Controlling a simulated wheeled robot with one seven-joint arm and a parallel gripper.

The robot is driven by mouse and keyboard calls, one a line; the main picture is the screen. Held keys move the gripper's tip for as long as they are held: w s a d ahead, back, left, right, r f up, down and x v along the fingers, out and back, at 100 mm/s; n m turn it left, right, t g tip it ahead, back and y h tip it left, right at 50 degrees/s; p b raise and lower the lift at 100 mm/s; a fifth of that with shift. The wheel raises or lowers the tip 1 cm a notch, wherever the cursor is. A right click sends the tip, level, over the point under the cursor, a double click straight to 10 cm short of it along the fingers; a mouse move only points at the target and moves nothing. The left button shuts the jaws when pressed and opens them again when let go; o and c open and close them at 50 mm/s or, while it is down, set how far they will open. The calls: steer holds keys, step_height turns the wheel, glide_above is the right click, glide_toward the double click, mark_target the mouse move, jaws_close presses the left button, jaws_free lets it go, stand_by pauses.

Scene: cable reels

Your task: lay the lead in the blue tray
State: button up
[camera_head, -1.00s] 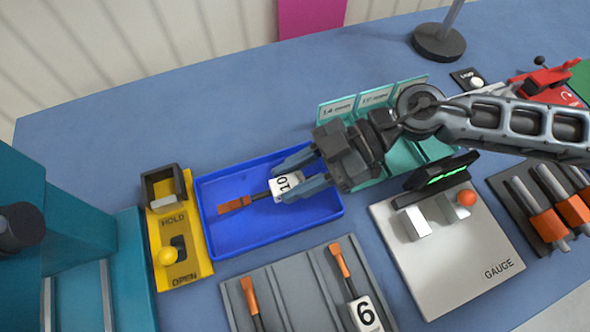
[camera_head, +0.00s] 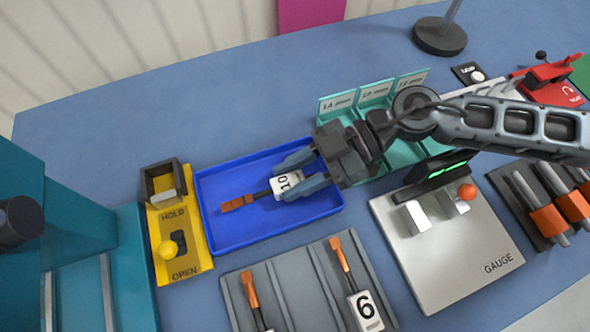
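The lead (camera_head: 240,202) has an orange end, a dark cable and a white tag marked 10 (camera_head: 287,183). It lies in the blue tray (camera_head: 215,245), its orange end toward the left. My gripper (camera_head: 298,175) reaches into the tray from the right. Its two fingers are apart, one on each side of the white tag. I cannot tell whether the fingers touch the tag.
A yellow HOLD/OPEN fixture (camera_head: 199,262) stands left of the tray. A grey rack (camera_head: 290,290) in front holds two orange-ended leads, one tagged 6. The grey gauge (camera_head: 455,260) is at right. Teal labelled bins (camera_head: 400,145) stand behind my gripper.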

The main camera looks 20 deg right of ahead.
steer(key=o, duration=0.5)
steer(key=shift+d, duration=0.1)
steer(key=b+v, duration=0.1)
steer(key=v, duration=1)
steer(key=shift+d+r+b, duration=0.15)
steer(key=shift+d+b, duration=0.25)
